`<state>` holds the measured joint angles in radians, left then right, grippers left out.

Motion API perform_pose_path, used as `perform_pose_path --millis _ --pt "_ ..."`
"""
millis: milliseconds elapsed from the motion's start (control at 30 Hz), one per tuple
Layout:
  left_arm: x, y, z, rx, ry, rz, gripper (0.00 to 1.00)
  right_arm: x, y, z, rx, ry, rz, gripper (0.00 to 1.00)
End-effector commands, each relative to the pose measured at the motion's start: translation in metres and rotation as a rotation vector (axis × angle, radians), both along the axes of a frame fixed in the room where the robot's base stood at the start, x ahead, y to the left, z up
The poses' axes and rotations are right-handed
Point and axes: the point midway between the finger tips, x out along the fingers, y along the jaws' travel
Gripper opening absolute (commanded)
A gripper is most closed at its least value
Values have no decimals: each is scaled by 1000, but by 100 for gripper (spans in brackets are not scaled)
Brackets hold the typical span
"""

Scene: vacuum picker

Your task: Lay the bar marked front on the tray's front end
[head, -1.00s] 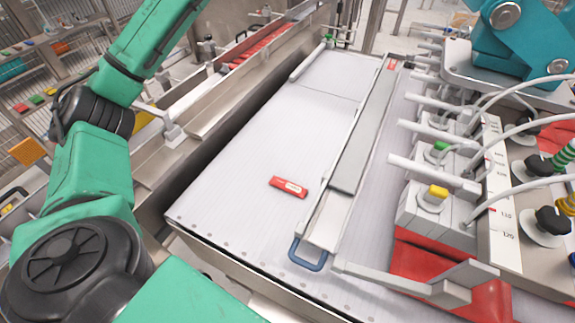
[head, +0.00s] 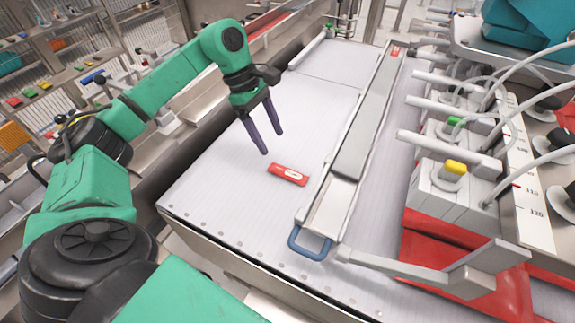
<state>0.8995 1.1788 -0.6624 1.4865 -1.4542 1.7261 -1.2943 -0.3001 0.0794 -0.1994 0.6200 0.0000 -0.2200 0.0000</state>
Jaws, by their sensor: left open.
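A small red bar (head: 288,175) with a pale label lies flat on the light ribbed table; the label is too small to read. To its right stands a long, narrow metal tray (head: 325,211) with a blue loop handle (head: 310,244) at its near end. A long grey piece (head: 366,125) lies along the tray. Another small red piece (head: 396,52) sits at the tray's far end. My left gripper (head: 272,143) is open and empty, its two dark fingers pointing down above the table, just behind and left of the red bar, apart from it. My right gripper is not in view.
A white machine block (head: 441,190) with pale arms, tubes and a yellow cap stands right of the tray. A pale bracket (head: 420,267) extends near the tray's handle end. The table (head: 229,190) left of the tray is mostly clear.

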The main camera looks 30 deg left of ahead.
Motion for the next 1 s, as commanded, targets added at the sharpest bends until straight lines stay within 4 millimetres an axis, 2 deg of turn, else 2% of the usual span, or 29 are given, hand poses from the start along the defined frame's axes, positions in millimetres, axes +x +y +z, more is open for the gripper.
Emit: perform_pose_path --millis 100,267,367,433,500,600,767,967,1000 --pt "-1 -12 -25 -1 4 -1 75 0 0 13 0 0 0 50" --pt "1 -21 -47 -3 1 1 75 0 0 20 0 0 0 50" --pt "2 -25 -60 -3 3 0 75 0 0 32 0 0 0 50" --pt "3 -29 -72 -4 4 2 75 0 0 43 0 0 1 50" --pt "4 -33 -87 -4 1 1 75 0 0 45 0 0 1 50" --pt "5 -36 -97 -3 -3 1 75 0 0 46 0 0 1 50" --pt "5 -36 -99 -2 -4 2 75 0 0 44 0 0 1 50" --pt "5 -36 -98 -3 -4 2 2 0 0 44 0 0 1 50" --pt "5 -36 -98 -3 -4 2 0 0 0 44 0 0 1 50"
